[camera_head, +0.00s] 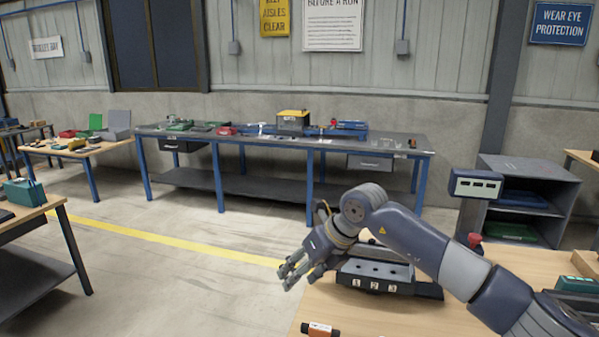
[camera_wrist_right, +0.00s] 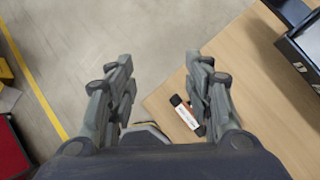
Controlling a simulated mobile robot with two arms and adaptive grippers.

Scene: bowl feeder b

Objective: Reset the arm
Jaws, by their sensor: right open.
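My right gripper (camera_head: 291,272) is in the head view, over the left edge of the near wooden table, in front of a numbered grey device. In the right wrist view the right gripper (camera_wrist_right: 160,95) has its two fingers wide apart with nothing between them. My right arm comes in from the lower right and hides part of the device and the table. My left gripper is not in either view.
The numbered device (camera_head: 375,279) stands on the wooden table (camera_head: 385,318). A small orange and black item (camera_head: 320,329) lies at the table's front; it also shows in the wrist view (camera_wrist_right: 187,115). A blue-legged workbench (camera_head: 290,139) stands behind. Open floor lies left.

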